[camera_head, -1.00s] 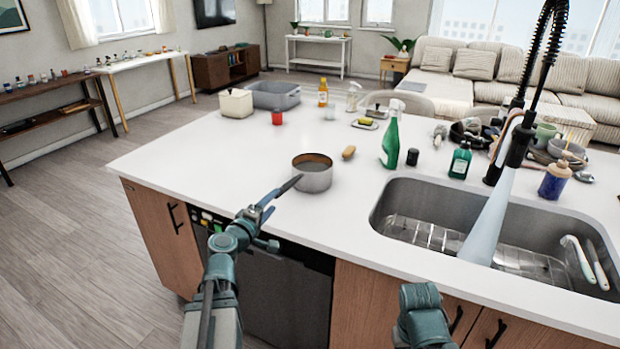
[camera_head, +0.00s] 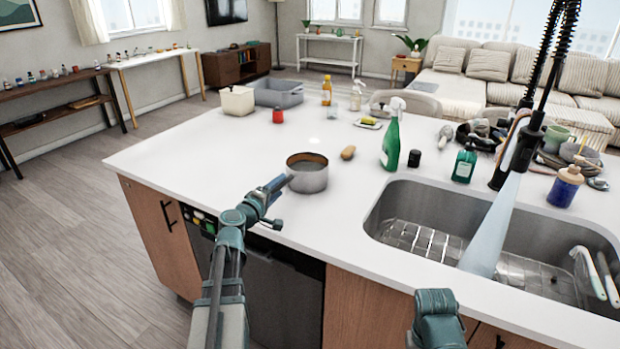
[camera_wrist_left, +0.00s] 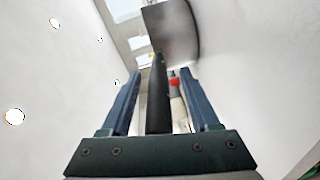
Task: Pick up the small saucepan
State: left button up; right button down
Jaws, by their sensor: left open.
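The small saucepan (camera_head: 307,178) is a grey metal pan with a brownish inside, upright on the white island counter near its front edge. In the head view my left gripper (camera_head: 279,184) is at the pan's lower left and covers most of the handle. Only part of my right arm shows at the bottom; its gripper is out of view.
The sink (camera_head: 420,225) with its tall faucet lies right of the pan. The counter left of the pan is clear.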

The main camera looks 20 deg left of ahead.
pick_arm(q)
jog(key=shift+w+d, duration=0.1)
jog(key=shift+w, duration=0.7)
jog(key=shift+s, duration=0.2)
jog(key=shift+c, duration=0.4)
grip_shut()
